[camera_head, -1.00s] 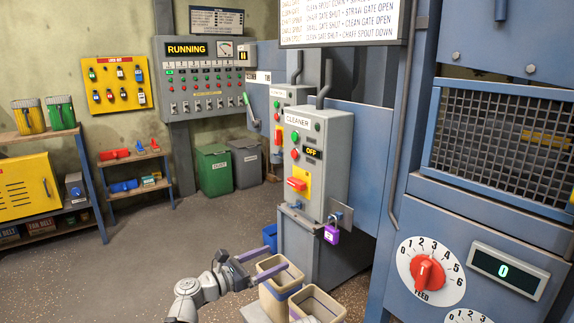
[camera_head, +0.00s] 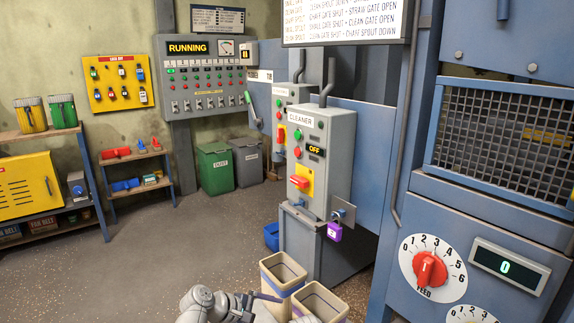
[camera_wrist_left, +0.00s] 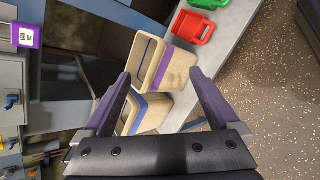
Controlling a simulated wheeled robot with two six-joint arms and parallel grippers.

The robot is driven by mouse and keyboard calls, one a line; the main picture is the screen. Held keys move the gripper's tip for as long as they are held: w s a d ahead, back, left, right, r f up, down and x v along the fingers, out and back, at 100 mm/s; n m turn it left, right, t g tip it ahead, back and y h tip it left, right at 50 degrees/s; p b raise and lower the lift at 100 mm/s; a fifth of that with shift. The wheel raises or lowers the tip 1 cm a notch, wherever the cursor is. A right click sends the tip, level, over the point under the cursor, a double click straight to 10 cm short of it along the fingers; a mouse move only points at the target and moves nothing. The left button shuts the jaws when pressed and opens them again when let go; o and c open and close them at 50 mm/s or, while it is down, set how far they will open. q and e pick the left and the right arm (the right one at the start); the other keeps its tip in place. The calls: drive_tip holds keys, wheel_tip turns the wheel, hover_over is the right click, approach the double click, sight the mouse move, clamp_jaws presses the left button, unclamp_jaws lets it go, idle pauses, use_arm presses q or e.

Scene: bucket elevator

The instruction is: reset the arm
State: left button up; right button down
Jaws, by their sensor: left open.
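My left gripper (camera_head: 258,302) is low at the bottom of the head view, beside the beige bins. It is partly hidden by my own arm. In the left wrist view its two purple-grey fingers (camera_wrist_left: 163,88) are spread apart with nothing between them. The beige bins show beyond the fingers there, one with a purple band (camera_wrist_left: 178,72) and one with a blue band (camera_wrist_left: 152,106). My right gripper is in neither view.
The grey cleaner box (camera_head: 318,160) reads OFF and carries a purple padlock (camera_head: 334,231). The bins (camera_head: 283,272) stand before it, close to my arm. The blue machine with a red feed dial (camera_head: 429,269) is on the right. Open floor (camera_head: 170,255) lies to the left.

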use_arm(q)
drive_tip(key=s+a+f+m+g+y, duration=0.4)
drive_tip(key=s+a+f+m+y, duration=0.55)
drive_tip(key=a+m, duration=0.25)
drive_tip(key=s+d+r+m+p, duration=0.2)
drive_tip(key=d+r+p, duration=0.3)
drive_tip(key=r+p, duration=0.3)
drive_tip(key=s+d+r+m+g+y+p, duration=0.1)
drive_tip(key=s+d+r+p, duration=0.3)
drive_tip(key=r+p, duration=0.5)
drive_tip(key=shift+s+d+r+m, duration=0.15)
drive_tip(key=shift+d+r+m, duration=0.5)
drive_tip(key=shift+r+m, duration=0.05)
drive_tip(key=shift+c, duration=0.2)
